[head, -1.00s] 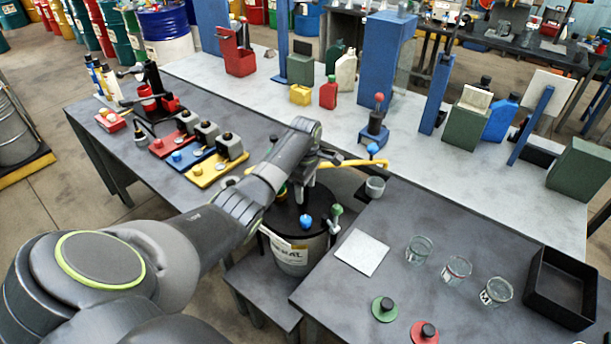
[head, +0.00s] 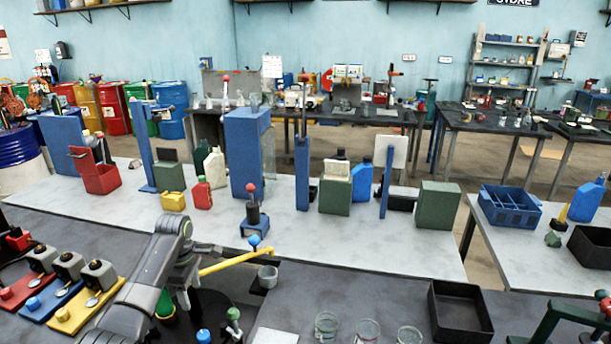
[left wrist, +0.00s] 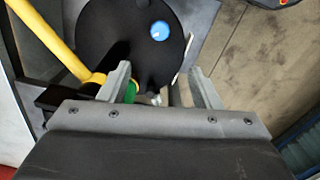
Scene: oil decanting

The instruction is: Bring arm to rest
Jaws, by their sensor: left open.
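My left gripper (head: 186,296) is above the black-topped drum (head: 212,308), its jaws pointing down. In the left wrist view both fingers (left wrist: 162,88) stand apart with nothing held between them. The drum's black top (left wrist: 125,35) lies below, with a blue knob (left wrist: 161,30) on it. A green part (left wrist: 131,92) shows beside the left finger. My right gripper is in neither view.
A small cup (head: 268,276) stands beside the lever. Several clear glasses (head: 326,326) and a black tray (head: 460,312) are on the front right table. Blue posts (head: 302,175) and cans stand on the pale bench behind.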

